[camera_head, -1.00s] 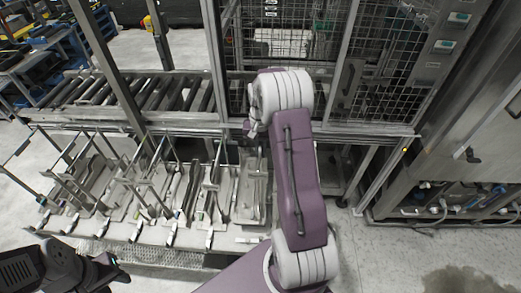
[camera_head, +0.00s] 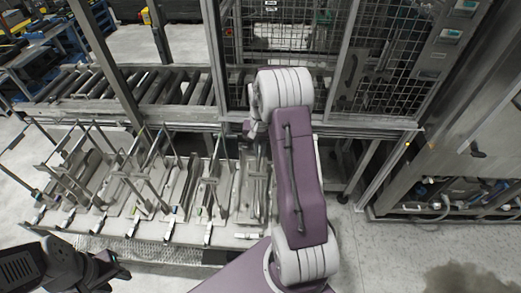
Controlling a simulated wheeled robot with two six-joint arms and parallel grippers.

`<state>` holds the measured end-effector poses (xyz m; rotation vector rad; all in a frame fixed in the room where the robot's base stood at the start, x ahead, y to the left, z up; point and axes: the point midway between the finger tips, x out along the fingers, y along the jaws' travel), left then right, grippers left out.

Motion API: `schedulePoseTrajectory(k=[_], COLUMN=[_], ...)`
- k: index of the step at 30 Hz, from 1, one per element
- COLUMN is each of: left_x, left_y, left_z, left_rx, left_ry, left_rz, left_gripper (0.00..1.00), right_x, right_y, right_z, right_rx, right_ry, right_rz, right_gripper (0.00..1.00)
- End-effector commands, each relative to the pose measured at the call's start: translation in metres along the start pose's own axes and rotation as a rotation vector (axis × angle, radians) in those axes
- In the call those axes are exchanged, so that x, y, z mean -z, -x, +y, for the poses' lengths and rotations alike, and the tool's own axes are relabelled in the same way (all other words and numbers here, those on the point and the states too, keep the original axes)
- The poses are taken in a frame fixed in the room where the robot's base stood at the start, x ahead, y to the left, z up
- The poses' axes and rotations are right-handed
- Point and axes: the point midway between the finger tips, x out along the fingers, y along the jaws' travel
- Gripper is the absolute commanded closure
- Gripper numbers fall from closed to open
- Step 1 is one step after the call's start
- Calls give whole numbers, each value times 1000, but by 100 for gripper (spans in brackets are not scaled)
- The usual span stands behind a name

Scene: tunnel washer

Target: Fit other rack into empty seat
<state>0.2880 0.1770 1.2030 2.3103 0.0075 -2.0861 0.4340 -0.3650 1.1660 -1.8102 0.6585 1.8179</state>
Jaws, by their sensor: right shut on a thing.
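Several metal racks with upright handles stand side by side on a long low tray (camera_head: 150,236) in the middle left. One rack (camera_head: 191,188) stands left of my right arm. The rightmost rack (camera_head: 256,185) lies at the tray's right end, just below my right gripper. My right gripper (camera_head: 252,130) is mostly hidden by its own wrist; it is shut, seemingly on the rightmost rack's handle, though the contact is not visible. Whether that rack is seated or raised cannot be told. My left gripper (camera_head: 112,268) is at the lower left, in front of the tray, holding nothing visible.
A roller conveyor (camera_head: 140,88) runs behind the racks. A mesh cage (camera_head: 285,50) stands behind my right arm, and its frame post is close to it. A steel machine (camera_head: 470,160) stands at the right. The floor (camera_head: 375,255) at the lower right is clear.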

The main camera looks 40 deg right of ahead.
Motion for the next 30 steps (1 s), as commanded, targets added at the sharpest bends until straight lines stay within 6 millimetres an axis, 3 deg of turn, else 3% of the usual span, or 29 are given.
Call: schedulePoseTrajectory(k=[18, 30], left_x=[-1, -1], left_y=[-13, -9], left_z=[0, 0], left_rx=[0, 0], left_ry=[0, 0], left_rz=[0, 0], left_gripper=[64, 64], right_x=[0, 0], right_y=[-19, -17], right_z=[0, 0], right_rx=[1, 1], right_ry=[0, 0], right_rz=[3, 3], right_gripper=[100, 100])
